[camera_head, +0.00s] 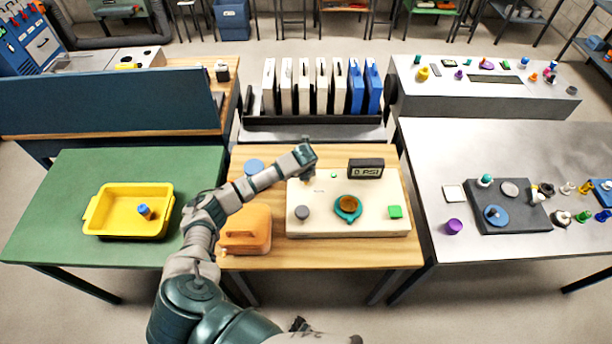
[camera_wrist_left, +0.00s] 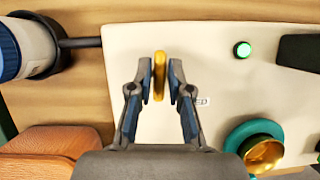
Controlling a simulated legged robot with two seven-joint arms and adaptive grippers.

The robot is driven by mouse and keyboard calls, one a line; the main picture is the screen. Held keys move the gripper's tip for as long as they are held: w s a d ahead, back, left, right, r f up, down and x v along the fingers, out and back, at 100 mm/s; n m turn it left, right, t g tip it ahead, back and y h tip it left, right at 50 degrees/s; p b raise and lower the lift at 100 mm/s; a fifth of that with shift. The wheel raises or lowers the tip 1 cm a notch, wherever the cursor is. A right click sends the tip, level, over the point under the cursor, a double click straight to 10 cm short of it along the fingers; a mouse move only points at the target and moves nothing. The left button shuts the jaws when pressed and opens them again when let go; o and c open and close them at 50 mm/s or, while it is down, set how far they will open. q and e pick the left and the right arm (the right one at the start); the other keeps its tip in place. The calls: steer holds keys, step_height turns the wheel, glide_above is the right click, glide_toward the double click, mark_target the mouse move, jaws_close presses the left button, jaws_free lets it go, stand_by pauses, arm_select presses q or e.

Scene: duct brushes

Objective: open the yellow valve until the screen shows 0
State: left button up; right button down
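The yellow valve handle (camera_wrist_left: 159,76) shows nearly edge-on between the two fingers of my left gripper (camera_wrist_left: 161,80) in the wrist view. In the head view, my left gripper (camera_head: 308,168) is over the back left of the cream panel (camera_head: 325,222) and hides the valve. The screen (camera_head: 366,168) at the panel's back right reads what looks like 0 PSI. A green lamp (camera_wrist_left: 242,50) is lit.
On the panel are a teal ring with a brass centre (camera_head: 348,208), a grey knob (camera_head: 302,212) and a green button (camera_head: 395,212). An orange case (camera_head: 246,232) stands left of the panel. A rack of white and blue slabs (camera_head: 318,122) stands behind.

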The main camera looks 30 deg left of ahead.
arm_select(q)
steer(key=shift+o, duration=1)
steer(key=shift+f, duration=0.15)
steer(key=v, duration=1.1)
steer(key=shift+s+r, duration=0.2)
steer(key=shift+r, duration=0.15)
steer(key=shift+d, duration=0.1)
